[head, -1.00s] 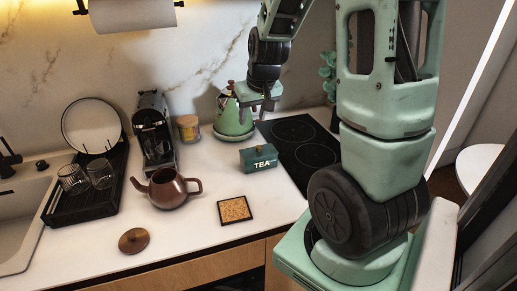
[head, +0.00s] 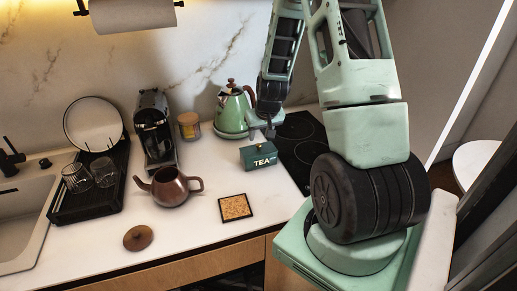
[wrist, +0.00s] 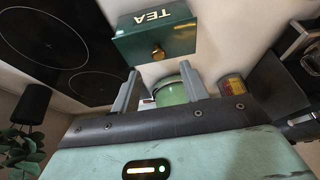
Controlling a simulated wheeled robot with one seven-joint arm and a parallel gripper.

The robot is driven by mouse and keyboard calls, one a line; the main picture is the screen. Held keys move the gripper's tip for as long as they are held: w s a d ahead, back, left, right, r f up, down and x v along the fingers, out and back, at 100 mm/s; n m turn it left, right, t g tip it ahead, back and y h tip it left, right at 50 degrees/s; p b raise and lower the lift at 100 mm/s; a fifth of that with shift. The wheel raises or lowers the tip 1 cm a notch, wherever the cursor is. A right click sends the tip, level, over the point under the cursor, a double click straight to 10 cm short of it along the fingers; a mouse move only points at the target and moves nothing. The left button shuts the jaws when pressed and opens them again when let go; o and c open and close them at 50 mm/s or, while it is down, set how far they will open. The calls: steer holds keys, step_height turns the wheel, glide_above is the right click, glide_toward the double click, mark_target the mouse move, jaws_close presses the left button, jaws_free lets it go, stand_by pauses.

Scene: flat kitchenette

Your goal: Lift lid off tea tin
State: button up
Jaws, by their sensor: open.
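The dark green tea tin (head: 259,160) stands on the white counter beside the cooktop, with "TEA" on its front. In the wrist view the tin (wrist: 150,22) appears upside down at the top. Its lid (wrist: 183,42) is on, with a small brass knob (wrist: 157,53) in the middle. My gripper (head: 262,131) is just above and behind the tin in the head view. In the wrist view my open gripper (wrist: 160,83) has its fingers apart, with the knob ahead of the gap and nothing between the fingertips at the knob.
A green kettle (head: 233,110) stands behind the tin and shows beyond my fingers in the wrist view. A black cooktop (head: 305,147) lies to the right. A cork trivet (head: 236,207), a brown teapot (head: 169,187) and its loose round lid (head: 138,237) are in front and left.

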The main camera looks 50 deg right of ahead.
mark_target(259, 145)
steer(key=shift+s+p+x, duration=0.2)
steer(key=shift+p+x, duration=1.1)
steer(key=shift+x, duration=1.5)
steer(key=shift+f, duration=0.1)
jaws_close()
